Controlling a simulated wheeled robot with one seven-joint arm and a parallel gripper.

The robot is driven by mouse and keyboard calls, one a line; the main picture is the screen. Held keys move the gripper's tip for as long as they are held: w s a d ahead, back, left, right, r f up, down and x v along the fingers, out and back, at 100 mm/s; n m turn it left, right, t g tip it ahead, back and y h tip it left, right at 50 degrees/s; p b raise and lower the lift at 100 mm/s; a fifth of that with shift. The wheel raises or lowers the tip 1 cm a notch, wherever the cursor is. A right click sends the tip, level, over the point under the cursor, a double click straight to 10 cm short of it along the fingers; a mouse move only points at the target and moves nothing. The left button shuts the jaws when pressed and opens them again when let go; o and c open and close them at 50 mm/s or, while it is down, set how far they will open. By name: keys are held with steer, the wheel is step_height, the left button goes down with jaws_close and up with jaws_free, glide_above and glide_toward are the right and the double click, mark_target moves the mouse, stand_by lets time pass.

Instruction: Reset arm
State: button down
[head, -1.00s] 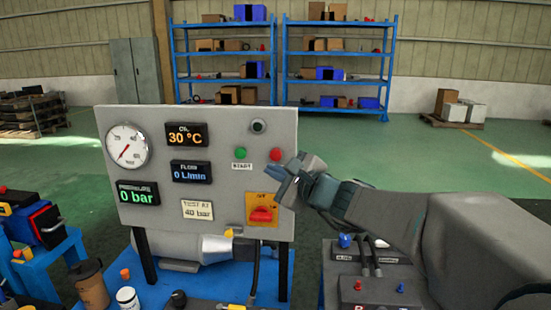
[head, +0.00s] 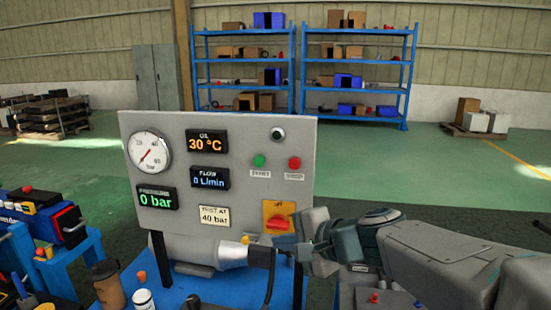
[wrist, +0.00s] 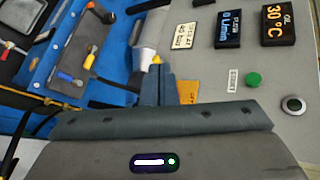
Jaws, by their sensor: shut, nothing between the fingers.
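My gripper (head: 292,244) is shut and empty, in front of the lower right corner of the grey control panel (head: 235,140) in the head view. It is just below the red knob (head: 276,224) on its yellow plate; I cannot tell whether it touches the panel. In the wrist view my shut fingers (wrist: 156,85) stand beside the partly hidden yellow plate (wrist: 187,91). The green start button (head: 259,161) and red button (head: 294,163) are above the gripper. The gauge (head: 150,152) and displays read 0 bar, 30 °C and 0 L/min.
A blue bench (head: 219,287) below the panel holds a brown cup (head: 107,285), a white jar (head: 144,300) and cables. A control box with small red and blue knobs (head: 374,297) lies under my arm. Blue shelves (head: 297,70) stand far back. Open floor lies behind the panel.

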steer(key=s+d+f+n+g+h, duration=0.5)
steer(key=s+d+f+n+h, duration=0.4)
steer(key=s+d+f, duration=0.3)
steer(key=s+d+n, duration=0.1)
steer(key=s, duration=0.2)
stand_by(0.4)
